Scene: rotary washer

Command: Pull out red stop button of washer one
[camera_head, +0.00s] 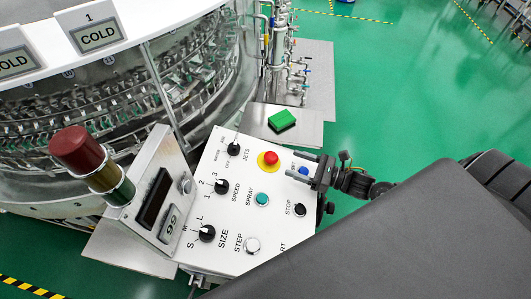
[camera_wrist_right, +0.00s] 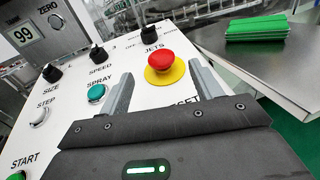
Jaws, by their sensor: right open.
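The red stop button (camera_head: 270,158) is a mushroom knob on a yellow disc, on the white sloped control panel (camera_head: 222,262) of the washer (camera_head: 60,100). In the right wrist view the red button (camera_wrist_right: 166,62) shows large, just beyond my fingers. My right gripper (camera_head: 293,167) is open, with its two fingers pointing left towards the button. In the wrist view the button appears between the fingertips, and the fingers seem short of it, not touching. My left gripper is not in view.
Black knobs (camera_head: 221,187), a teal spray button (camera_head: 262,199) and a blue button (camera_head: 303,171) sit near the red one. A stack light (camera_head: 78,150) stands at the left. Green floor is open at the upper right.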

